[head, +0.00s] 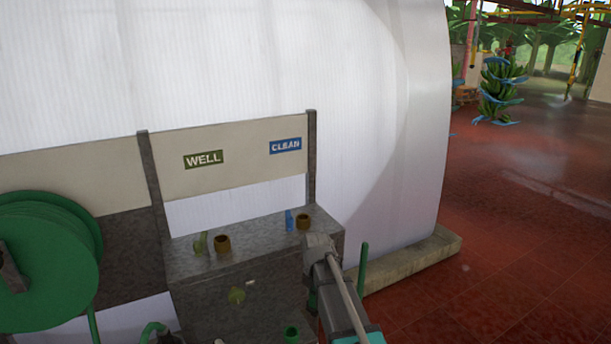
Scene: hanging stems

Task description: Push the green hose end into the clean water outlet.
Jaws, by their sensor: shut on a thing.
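The clean water outlet is a brown, brass-like round fitting (303,222) on the grey ledge, under the blue CLEAN sign (286,146). A blue lever (289,220) stands just left of it. My gripper (318,248) is at the end of my arm, just below and right of this outlet, apart from it in the picture. It is shut on the green hose. The hose (363,266) shows as an upright green length right of my arm. My arm hides the fingertips and the hose end, so the hose end's tilt and distance to the outlet cannot be told.
A second brown outlet (222,243) with an olive lever (200,243) sits under the WELL sign (203,159). A green hose reel (45,260) is at the left. A large white tank (400,130) stands behind the ledge. Red floor (530,220) lies open at the right.

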